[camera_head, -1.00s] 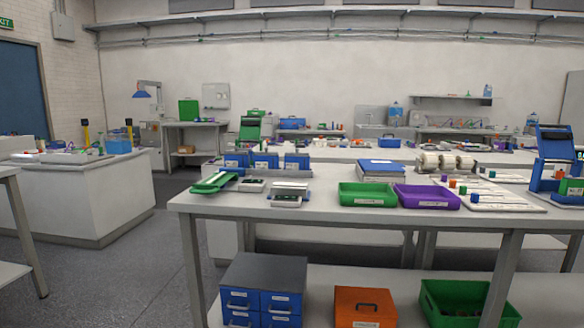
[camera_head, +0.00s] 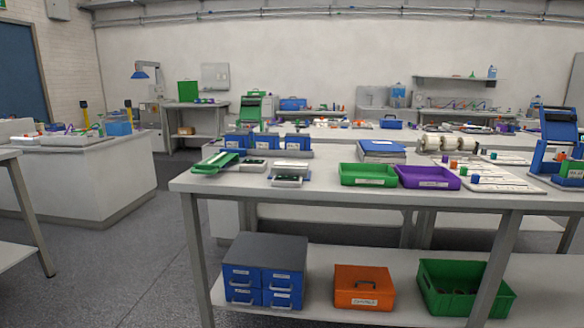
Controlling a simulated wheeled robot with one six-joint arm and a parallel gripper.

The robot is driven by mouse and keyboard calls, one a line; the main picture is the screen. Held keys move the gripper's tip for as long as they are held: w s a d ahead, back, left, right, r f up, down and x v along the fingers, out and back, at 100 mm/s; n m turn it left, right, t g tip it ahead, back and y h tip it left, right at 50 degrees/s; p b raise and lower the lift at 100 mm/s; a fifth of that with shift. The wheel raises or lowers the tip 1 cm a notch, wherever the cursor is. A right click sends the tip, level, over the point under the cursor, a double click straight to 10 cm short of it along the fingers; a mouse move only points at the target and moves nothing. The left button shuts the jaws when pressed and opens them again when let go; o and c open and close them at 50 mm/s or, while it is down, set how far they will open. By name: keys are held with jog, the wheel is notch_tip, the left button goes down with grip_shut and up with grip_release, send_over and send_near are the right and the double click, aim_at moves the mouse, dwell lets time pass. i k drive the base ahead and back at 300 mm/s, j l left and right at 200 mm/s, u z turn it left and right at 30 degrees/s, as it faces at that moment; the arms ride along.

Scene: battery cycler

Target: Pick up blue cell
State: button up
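A small blue block (camera_head: 475,179), which looks like the blue cell, stands on a white board (camera_head: 508,186) at the right end of the near table. An orange block (camera_head: 453,164) and a green block (camera_head: 493,155) stand near it. These are small in the picture, so their exact shape is hard to tell. My gripper is not in view, and nothing shows in front of the camera.
A purple tray (camera_head: 428,183) and a green tray (camera_head: 368,181) lie left of the board. A blue rack (camera_head: 557,150) stands to its right, with white rolls (camera_head: 448,143) behind. The near table (camera_head: 330,193) has shelf boxes below. Grey floor (camera_head: 110,270) is clear at left.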

aim_at(291, 144)
jog(key=i+l, duration=0.15)
jog(key=i, duration=0.55)
jog(key=i+l, duration=0.15)
jog(key=i, duration=0.55)
jog(key=i+l, duration=0.2)
jog(key=i, duration=0.5)
jog(key=i+l, duration=0.15)
jog(key=i, duration=0.6)
